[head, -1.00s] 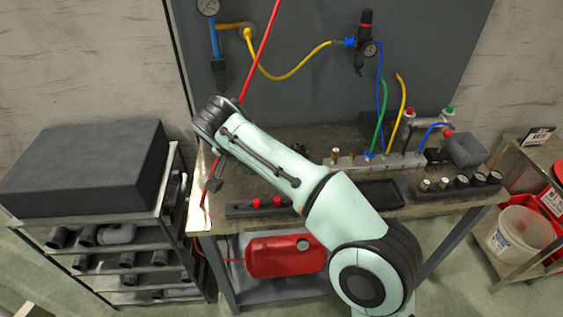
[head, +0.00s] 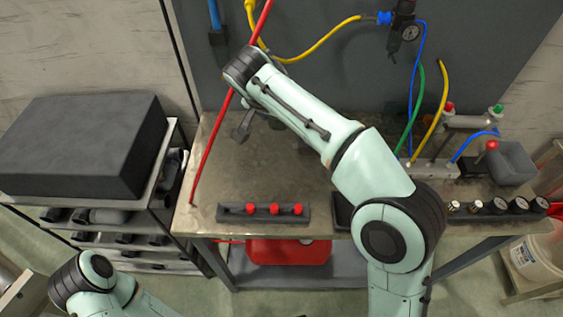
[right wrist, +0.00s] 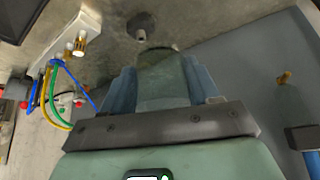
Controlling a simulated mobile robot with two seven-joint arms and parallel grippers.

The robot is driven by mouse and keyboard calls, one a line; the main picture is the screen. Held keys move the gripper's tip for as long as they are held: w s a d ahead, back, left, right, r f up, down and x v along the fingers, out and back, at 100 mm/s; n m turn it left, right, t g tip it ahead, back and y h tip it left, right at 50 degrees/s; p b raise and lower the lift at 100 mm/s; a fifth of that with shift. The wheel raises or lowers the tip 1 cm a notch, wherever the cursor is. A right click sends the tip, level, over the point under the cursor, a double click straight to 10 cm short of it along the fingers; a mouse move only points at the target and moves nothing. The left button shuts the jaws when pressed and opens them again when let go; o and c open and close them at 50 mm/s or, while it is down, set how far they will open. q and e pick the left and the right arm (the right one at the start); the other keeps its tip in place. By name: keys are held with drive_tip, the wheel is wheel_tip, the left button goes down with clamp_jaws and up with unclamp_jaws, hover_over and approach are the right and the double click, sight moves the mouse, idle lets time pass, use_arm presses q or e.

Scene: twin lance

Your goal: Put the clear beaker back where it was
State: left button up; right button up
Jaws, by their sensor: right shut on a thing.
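In the right wrist view, my right gripper (right wrist: 162,62) has its blue fingers shut on the clear beaker (right wrist: 163,82), a see-through, greenish cup shape between them. In the head view, the far end of my right arm is over the left back part of the workbench (head: 310,165), near the red lance (head: 215,135).
A rack with red-capped items (head: 230,213) stands at the bench front. A manifold (head: 428,168) with hoses and a grey bin (head: 512,163) stand on the right. The bench is bare between the lance and the red-capped rack. A dark shelf unit (head: 80,140) stands left.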

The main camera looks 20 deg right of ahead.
drive_tip(key=b, duration=0.2)
hover_over(281, 167)
drive_tip(key=s+a, duration=0.1)
drive_tip(key=s, duration=0.1)
drive_tip(key=f, duration=1.3)
drive_tip(key=shift+w+a+f, duration=0.15)
drive_tip(key=shift+w+f, duration=0.1)
drive_tip(key=shift+f, duration=0.15)
use_arm(q)
drive_tip(key=shift+s+f+b, duration=0.2)
drive_tip(key=shift+s+f, duration=0.15)
drive_tip(key=shift+f, duration=0.5)
drive_tip(key=shift+s+f+b, duration=0.2)
drive_tip(key=shift+s+f, duration=0.1)
drive_tip(key=shift+f, duration=0.55)
use_arm(e)
drive_tip(key=shift+f, duration=2.3)
use_arm(q)
drive_tip(key=shift+f, duration=0.1)
use_arm(e)
drive_tip(key=shift+f, duration=0.1)
drive_tip(key=shift+f+b, duration=0.15)
drive_tip(key=shift+b, duration=0.15)
drive_tip(key=o, duration=1.1)
drive_tip(key=shift+o, duration=0.2)
drive_tip(key=shift+r, duration=0.2)
